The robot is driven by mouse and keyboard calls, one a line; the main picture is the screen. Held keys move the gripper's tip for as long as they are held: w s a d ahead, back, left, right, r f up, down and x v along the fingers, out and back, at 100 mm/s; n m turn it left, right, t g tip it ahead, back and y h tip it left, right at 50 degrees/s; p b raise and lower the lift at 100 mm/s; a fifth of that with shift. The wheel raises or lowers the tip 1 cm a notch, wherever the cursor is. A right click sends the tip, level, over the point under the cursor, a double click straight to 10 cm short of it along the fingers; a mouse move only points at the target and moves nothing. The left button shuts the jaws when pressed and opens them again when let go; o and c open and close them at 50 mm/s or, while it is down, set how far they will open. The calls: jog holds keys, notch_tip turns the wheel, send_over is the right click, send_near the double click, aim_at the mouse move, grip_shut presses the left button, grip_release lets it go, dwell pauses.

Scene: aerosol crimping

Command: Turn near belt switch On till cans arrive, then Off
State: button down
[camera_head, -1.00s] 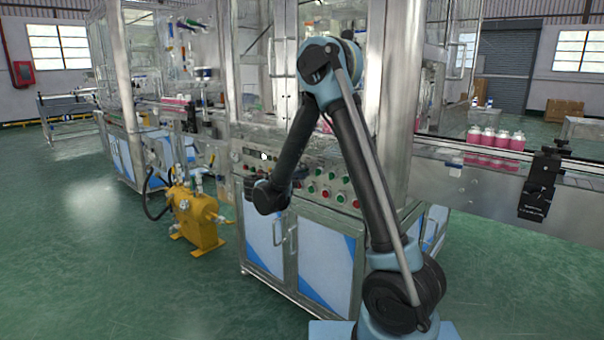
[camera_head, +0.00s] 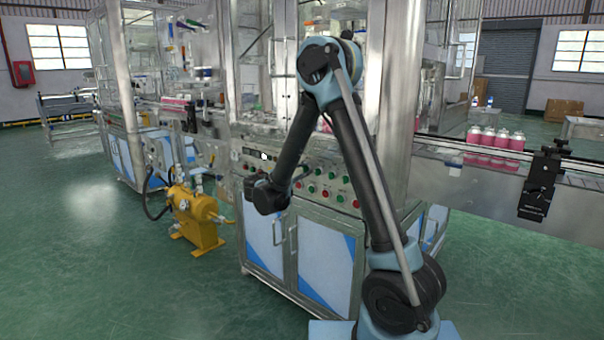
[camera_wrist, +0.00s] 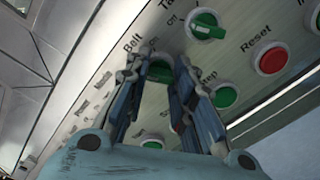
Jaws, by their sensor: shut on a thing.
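In the wrist view, a green rotary switch (camera_wrist: 160,71) sits on the panel beside the printed word "Belt". My gripper (camera_wrist: 164,63) is shut on this switch, one finger on each side of it. The fingers cover much of the knob and its labels, so I cannot tell clearly which way it points. In the head view, my gripper (camera_head: 303,172) is at the control panel (camera_head: 318,180), partly hidden by my arm. Several pink cans (camera_head: 495,138) with white tops stand upright on the conveyor belt (camera_head: 450,150) at the right.
Another green switch (camera_wrist: 205,25) and a red button (camera_wrist: 270,58) marked "Reset" are close to my fingers. A black sensor bracket (camera_head: 541,180) is fixed to the conveyor side. A yellow tank (camera_head: 196,217) stands left of the cabinet. The green floor in front is free.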

jog(key=shift+f, duration=0.1)
dwell(0.4)
jog(key=c, duration=1.4)
grip_release()
jog(key=shift+o, duration=0.2)
jog(key=v, duration=1.2)
jog(key=shift+a, duration=0.1)
